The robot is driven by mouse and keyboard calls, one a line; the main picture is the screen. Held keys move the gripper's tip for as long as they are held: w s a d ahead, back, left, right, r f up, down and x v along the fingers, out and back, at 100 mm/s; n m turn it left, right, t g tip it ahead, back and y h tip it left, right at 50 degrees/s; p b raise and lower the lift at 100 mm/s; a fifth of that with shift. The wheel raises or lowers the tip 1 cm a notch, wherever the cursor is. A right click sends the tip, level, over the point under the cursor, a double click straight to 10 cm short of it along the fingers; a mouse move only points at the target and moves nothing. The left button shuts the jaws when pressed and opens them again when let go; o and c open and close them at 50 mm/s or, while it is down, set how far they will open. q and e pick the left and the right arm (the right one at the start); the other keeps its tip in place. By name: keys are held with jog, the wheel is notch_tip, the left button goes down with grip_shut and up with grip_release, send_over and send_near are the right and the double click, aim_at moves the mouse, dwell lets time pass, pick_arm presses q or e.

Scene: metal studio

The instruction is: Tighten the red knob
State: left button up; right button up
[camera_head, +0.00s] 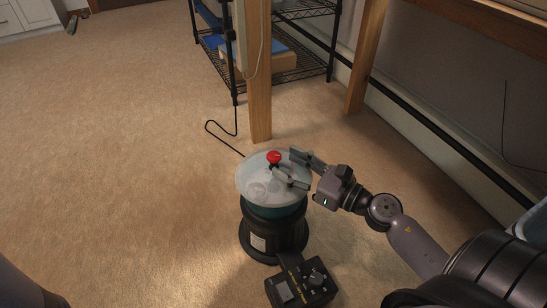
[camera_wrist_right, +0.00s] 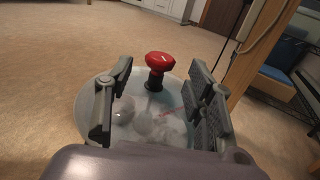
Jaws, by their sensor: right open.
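The red knob (camera_head: 274,157) stands up from the centre of a round, pale translucent lid (camera_head: 250,182) on a dark cylindrical body (camera_head: 274,232). My right gripper (camera_head: 291,168) reaches in from the right, just above the lid, with its fingers spread and nothing between them. In the right wrist view the red knob (camera_wrist_right: 160,61) sits on a dark stem beyond the fingertips, roughly between the two fingers (camera_wrist_right: 163,80). The fingers look apart from the knob. My left gripper is not seen.
A black control box with a dial (camera_head: 303,280) lies on the carpet in front of the cylinder. A wooden post (camera_head: 258,80) stands close behind the lid. A black wire shelf (camera_head: 300,73) is further back.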

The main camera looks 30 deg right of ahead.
aim_at(280, 160)
jog(key=shift+x, duration=2.55)
jog(key=shift+c, duration=0.4)
